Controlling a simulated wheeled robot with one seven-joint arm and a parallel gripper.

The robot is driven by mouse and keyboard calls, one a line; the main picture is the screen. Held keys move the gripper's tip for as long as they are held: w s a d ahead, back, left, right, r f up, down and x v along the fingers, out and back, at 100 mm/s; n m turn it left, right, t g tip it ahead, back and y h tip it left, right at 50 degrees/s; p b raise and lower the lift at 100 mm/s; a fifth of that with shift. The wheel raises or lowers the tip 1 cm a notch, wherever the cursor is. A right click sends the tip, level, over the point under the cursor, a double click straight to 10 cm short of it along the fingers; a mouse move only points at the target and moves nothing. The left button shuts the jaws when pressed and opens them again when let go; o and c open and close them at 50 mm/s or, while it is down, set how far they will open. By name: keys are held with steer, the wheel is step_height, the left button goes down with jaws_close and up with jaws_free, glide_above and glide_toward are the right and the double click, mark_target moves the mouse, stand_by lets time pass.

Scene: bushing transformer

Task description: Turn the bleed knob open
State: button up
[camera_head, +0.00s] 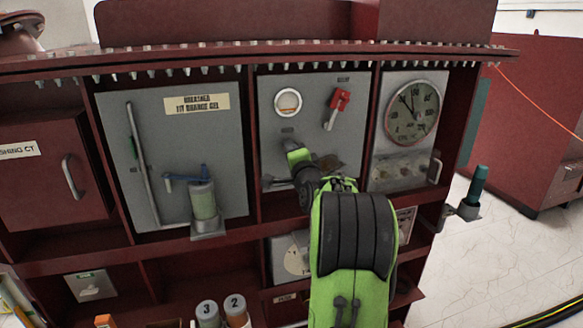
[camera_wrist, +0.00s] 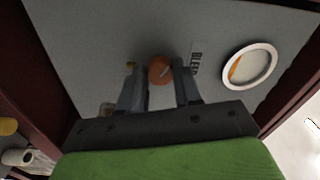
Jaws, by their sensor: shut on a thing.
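The bleed knob (camera_wrist: 161,70) is a round orange-brown knob with a pale pointer line, seen in the wrist view on a grey panel. The line slants up to the right in that picture. My gripper (camera_wrist: 154,72) reaches to the panel with one finger on each side of the knob and is shut on it. In the head view my gripper (camera_head: 291,160) is at the middle grey panel (camera_head: 272,130), below a round white-rimmed gauge. My gripper and wrist hide the knob there.
A large dial (camera_head: 412,112) is on the right panel. A cylinder with a blue handle (camera_head: 203,198) is on the left panel. Dark red cabinet walls frame the panel.

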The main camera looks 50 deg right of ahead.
steer(key=shift+f+n+b, duration=0.2)
steer(key=shift+n+b, duration=2.65)
steer(key=shift+n, duration=0.15)
steer(key=o, duration=1)
steer(key=shift+r, duration=0.1)
steer(key=shift+o, duration=0.2)
steer(key=b+v, duration=0.2)
steer(key=v, duration=1.3)
steer(key=shift+s, duration=0.4)
